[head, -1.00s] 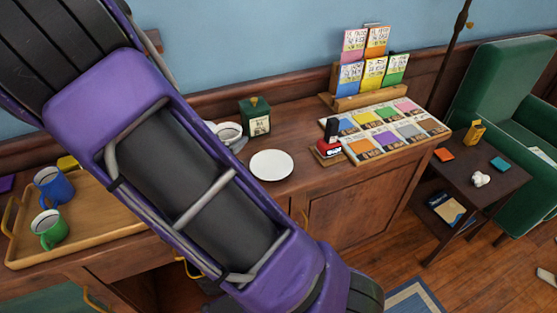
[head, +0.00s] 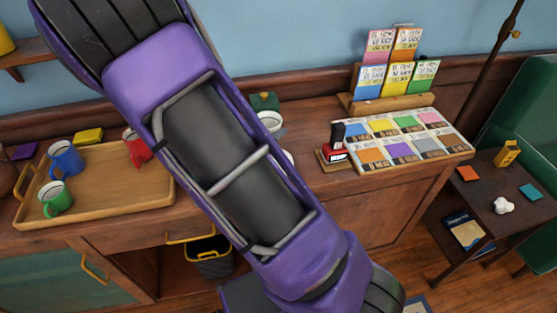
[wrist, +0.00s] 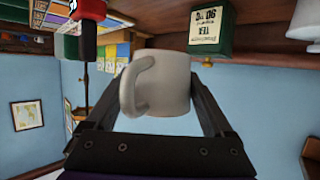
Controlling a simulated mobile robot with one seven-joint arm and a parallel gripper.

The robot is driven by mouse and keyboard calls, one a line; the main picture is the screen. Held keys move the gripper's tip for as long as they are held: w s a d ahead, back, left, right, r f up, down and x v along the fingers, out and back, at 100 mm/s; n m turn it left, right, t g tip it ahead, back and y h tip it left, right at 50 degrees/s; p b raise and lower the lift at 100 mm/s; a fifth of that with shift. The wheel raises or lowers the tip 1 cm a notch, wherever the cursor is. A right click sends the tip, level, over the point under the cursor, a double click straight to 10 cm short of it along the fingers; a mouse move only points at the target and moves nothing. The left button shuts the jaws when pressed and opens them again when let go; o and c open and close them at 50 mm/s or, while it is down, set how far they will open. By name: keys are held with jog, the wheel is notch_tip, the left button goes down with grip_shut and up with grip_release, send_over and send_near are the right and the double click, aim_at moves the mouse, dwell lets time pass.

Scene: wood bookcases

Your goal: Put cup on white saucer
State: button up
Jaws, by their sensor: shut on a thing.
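In the wrist view my gripper (wrist: 158,82) is shut on a pale grey-white cup (wrist: 170,90), one finger on each side. The cup's handle sticks out to the left. In the head view my arm hides the gripper and the cup. Only a sliver of the white saucer (head: 289,157) shows on the cabinet top, at my arm's right edge. I cannot tell the distance between cup and saucer.
A green tea box (head: 265,101) and a white bowl-like vessel (head: 270,122) stand near the wall. A red stamp (head: 334,148) and a card board (head: 405,140) lie to the right. A wooden tray (head: 105,205) with blue, green and red mugs is at left.

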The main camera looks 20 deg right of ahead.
jog(key=shift+d, duration=0.3)
notch_tip(320, 180, down, 10)
jog(key=shift+s+r+b, duration=0.1)
jog(key=shift+b, duration=0.55)
jog(key=shift+f, duration=0.3)
jog(key=o, duration=1.2)
jog(key=shift+o, duration=0.2)
jog(key=shift+r, duration=0.1)
jog(key=shift+r, duration=0.25)
jog(key=p+v, duration=0.1)
jog(key=v, duration=1.1)
jog(key=shift+f, duration=0.2)
